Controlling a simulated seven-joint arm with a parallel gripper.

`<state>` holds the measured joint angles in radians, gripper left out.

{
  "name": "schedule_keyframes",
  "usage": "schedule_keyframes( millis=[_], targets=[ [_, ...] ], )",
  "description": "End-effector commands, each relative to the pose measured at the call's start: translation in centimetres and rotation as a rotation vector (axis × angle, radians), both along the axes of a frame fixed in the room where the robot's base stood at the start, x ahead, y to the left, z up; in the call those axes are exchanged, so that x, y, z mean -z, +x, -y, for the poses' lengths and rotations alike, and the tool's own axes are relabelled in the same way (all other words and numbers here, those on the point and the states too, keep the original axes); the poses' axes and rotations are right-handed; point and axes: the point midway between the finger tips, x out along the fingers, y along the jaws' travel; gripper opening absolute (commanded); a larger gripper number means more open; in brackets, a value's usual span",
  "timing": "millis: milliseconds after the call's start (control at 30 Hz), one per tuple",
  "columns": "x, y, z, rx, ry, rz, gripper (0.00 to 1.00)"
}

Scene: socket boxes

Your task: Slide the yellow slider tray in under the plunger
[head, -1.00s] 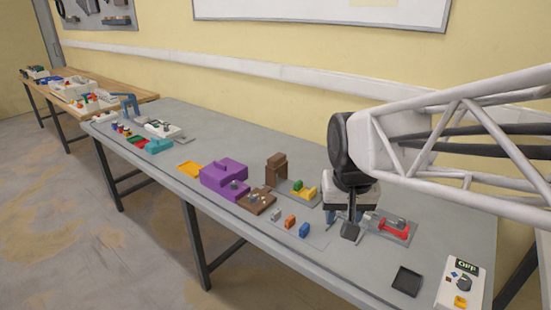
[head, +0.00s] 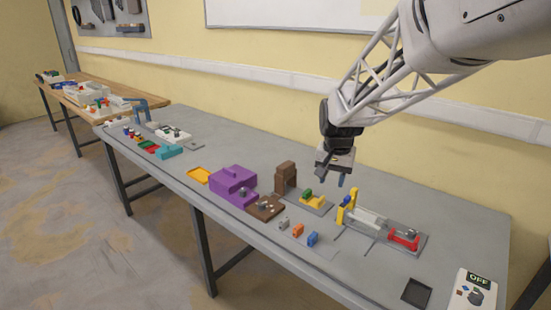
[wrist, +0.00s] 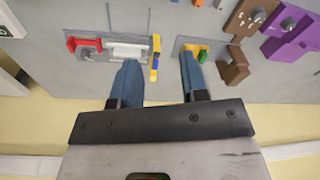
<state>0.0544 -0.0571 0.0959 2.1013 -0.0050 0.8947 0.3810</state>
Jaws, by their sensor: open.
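A yellow piece (head: 315,202), which looks like the slider tray, sits on a grey plate with a green block (head: 307,194) on it. A tall brown block (head: 286,176) stands beside it, to its left; it may house the plunger, which I cannot make out. In the wrist view the yellow piece (wrist: 189,47), green block (wrist: 203,56) and brown block (wrist: 234,65) show near my right finger. My gripper (head: 331,178) is open and empty, raised above the table, behind and to the right of the yellow piece. Its blue fingers (wrist: 160,78) point down, apart from everything.
To the right are a yellow upright with blue (head: 347,205), a white block (head: 366,219) and a red piece (head: 405,238). A purple stepped block (head: 232,184), brown board (head: 266,207) and flat orange-yellow tray (head: 199,174) lie left. Small blocks (head: 298,230) line the front.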

Motion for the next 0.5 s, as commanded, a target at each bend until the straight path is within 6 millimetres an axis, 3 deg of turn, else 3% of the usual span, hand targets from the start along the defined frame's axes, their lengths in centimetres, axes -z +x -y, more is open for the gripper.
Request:
schedule_keyframes(
  millis=[500],
  targets=[
    [5.9,11.1,1.8,0.144,0.015,-0.044,0.40]
  ],
)
